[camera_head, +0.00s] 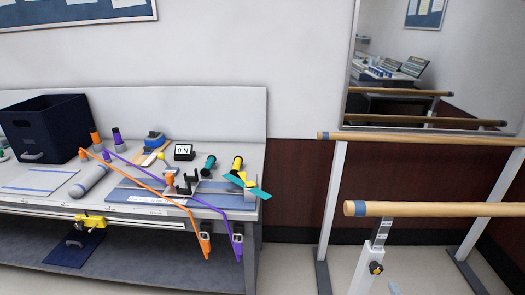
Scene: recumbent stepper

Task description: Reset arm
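My gripper and arm are not in this view. On the workbench (262,150) at the left stands a small device on a blue-grey base board (125,194), with a dark upright bracket (187,184) in its middle. A flat teal bar (247,186) lies tilted at the board's right end. A yellow-topped piece (237,165) and a green-and-black piece (209,165) stand behind it. An orange strap (150,186) and a purple strap (215,208) run across the device and hang over the front edge, ending in buckles. Which part the task's arm is, I cannot tell.
A dark open bin (45,130) stands at the bench's left. A grey cylinder (90,180), a small sign (184,151) and a blue-topped item (154,139) are also there. A yellow clamp (90,222) is on the front edge. Wooden parallel bars (430,209) stand at right.

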